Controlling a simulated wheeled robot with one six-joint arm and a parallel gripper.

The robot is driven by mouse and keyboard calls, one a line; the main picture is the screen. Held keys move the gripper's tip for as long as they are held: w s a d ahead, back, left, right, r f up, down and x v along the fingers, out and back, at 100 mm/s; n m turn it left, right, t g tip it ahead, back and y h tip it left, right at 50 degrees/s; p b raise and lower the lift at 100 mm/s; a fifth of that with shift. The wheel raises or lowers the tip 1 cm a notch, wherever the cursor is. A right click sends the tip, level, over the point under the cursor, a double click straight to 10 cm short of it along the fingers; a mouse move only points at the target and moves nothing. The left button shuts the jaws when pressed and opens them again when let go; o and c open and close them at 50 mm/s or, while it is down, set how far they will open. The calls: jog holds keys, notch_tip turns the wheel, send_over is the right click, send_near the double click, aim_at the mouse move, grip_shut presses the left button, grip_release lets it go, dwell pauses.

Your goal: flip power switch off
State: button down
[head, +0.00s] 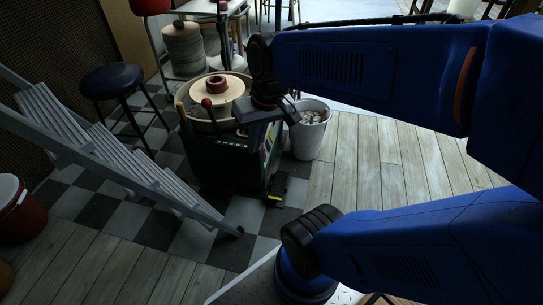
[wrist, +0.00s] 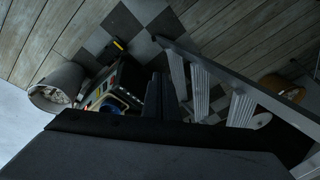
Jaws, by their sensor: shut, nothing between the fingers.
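The potter's wheel (head: 225,160), a dark cabinet with a round wheel head and a small row of markings on its front, stands in the middle of the head view. A red-brown ring-shaped clay piece (head: 217,84) sits on the wheel head. The cabinet's side with coloured patches (wrist: 98,92) shows left of centre in the wrist view. I cannot make out the power switch in either view. My gripper (wrist: 157,82) is shut and empty, dark against the dark cabinet. In the head view my wrist hangs in front of the wheel's right upper part and hides some of it.
A grey step ladder (head: 125,160) leans close on the left. A white bucket (head: 308,135) stands right of the wheel. A black and yellow pedal (head: 277,190) lies on the floor in front. A dark stool (head: 110,80) stands behind the ladder. The wooden floor at right is clear.

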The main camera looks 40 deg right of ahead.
jog(key=w+d+f+m+y, duration=1)
jog(key=w+d+f+m, duration=0.4)
jog(key=f, duration=0.4)
jog(key=d+f+m+t, duration=1)
jog(key=d+f+m, duration=0.2)
jog(key=d+f, duration=0.7)
notch_tip(320, 180, down, 4)
jog(key=shift+s+r+t+h, duration=0.1)
jog(key=shift+s+t+h, duration=0.2)
jog(key=shift+s, duration=0.05)
jog(key=x, duration=1.4)
jog(key=shift+w+r, duration=0.1)
jog(key=shift+w, duration=0.05)
